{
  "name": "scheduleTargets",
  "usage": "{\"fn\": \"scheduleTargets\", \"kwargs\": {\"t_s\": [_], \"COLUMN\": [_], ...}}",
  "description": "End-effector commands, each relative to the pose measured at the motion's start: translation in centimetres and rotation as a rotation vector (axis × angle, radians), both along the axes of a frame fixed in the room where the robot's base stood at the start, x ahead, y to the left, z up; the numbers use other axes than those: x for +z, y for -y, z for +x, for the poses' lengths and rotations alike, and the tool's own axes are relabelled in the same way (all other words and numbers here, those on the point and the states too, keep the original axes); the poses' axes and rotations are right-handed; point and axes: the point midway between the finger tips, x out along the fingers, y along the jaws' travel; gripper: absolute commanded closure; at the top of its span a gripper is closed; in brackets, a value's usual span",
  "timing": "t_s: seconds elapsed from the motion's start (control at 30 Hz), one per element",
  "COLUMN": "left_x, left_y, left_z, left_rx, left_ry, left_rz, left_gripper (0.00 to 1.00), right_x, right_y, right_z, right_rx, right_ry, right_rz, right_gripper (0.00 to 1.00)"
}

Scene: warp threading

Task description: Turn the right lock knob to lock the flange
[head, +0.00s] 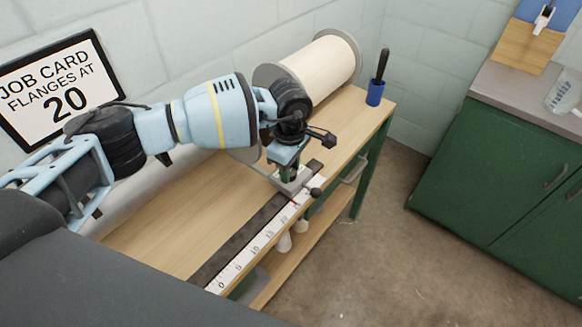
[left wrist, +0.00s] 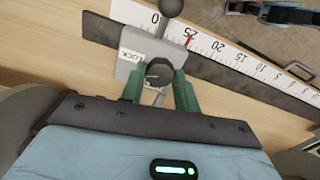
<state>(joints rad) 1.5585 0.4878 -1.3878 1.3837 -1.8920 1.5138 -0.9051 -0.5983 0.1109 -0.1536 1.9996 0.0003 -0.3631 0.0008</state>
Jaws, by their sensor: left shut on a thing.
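The right lock knob (left wrist: 158,72) is a dark round knob on a grey block (left wrist: 132,68) labelled LOCK in the left wrist view. My left gripper (left wrist: 157,84) is shut on the knob, with one green finger on each side of it. In the head view my left gripper (head: 286,172) points down onto the grey block (head: 298,187) at the rail's far end, and the knob is hidden there. A black ball handle (head: 316,192) sticks out from the block. My right gripper cannot be made out in either view.
A white ruler (head: 246,255) runs along a dark rail on the wooden bench (head: 165,235). A large cream spool (head: 325,68) stands behind my gripper. A blue cup (head: 375,93) with a black-handled tool is at the far corner. A job card (head: 58,85) reads flanges at 20.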

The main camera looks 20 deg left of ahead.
Motion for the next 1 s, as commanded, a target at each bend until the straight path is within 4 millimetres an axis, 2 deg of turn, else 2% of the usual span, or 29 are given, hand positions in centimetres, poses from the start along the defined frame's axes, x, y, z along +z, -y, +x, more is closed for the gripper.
{"fn": "scheduleTargets", "kwargs": {"t_s": [0.4, 1.0], "left_x": [-0.1, 0.1], "left_y": [0.0, 0.0], "left_z": [0.0, 0.0], "left_rx": [-0.272, -0.353], "left_ry": [0.0, 0.001], "left_rz": [0.0, 0.0], "left_gripper": [0.92, 0.92], "right_x": [-1.5, -1.7], "right_y": [0.0, -0.2], "right_z": [-0.8, -1.0], "right_rx": [0.002, -0.001], "right_ry": [-0.024, -0.03], "right_rz": [-0.001, 0.002], "right_gripper": [0.47, 0.47]}}
